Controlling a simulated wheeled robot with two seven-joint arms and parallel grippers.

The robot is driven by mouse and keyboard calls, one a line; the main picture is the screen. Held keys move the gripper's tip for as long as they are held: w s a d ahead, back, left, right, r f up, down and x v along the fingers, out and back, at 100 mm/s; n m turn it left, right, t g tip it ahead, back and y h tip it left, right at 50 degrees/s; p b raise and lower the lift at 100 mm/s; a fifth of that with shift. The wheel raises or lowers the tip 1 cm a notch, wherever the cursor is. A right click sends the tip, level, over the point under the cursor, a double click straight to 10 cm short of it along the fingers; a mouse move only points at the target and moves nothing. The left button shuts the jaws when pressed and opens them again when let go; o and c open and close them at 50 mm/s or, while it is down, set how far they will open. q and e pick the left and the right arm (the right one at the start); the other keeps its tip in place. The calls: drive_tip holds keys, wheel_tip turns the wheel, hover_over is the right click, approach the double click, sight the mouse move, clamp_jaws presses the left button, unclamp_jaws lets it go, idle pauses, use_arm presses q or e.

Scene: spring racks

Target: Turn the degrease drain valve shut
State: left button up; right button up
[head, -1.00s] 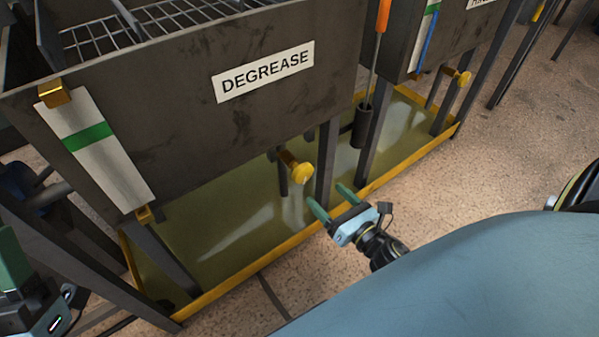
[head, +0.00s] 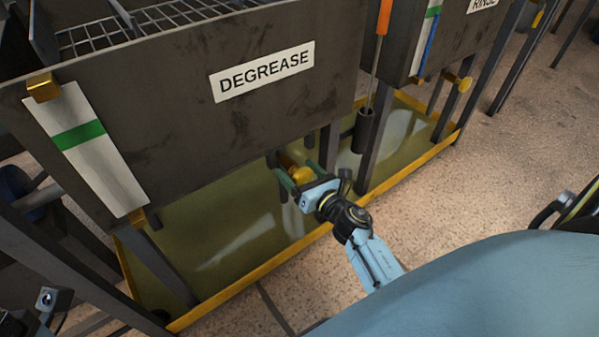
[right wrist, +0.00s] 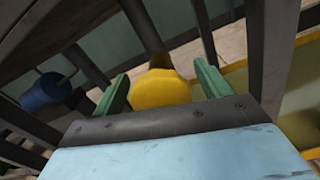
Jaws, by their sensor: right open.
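The degrease tank (head: 200,130) carries a white DEGREASE label (head: 262,70). Its drain valve, a brass-yellow knob (head: 301,175), sticks out below the tank's lower edge. My right gripper (head: 290,172) is open, with its green fingers on either side of the knob. In the right wrist view the knob (right wrist: 160,90) sits between the fingers, with gaps visible on both sides. My left gripper (head: 22,322) is partly in view at the lower left corner, cut off by the frame edge, and its fingers do not show.
A yellow-rimmed drip tray (head: 235,269) with greenish liquid lies below the tanks. A dark holder (head: 363,131) with an orange-handled tool (head: 384,17) hangs to the right. The rinse tank's knob (head: 464,84) is farther right. Dark legs (head: 330,145) stand close to my right gripper.

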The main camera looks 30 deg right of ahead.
drive_tip(key=c, duration=1)
drive_tip(key=shift+o, duration=0.2)
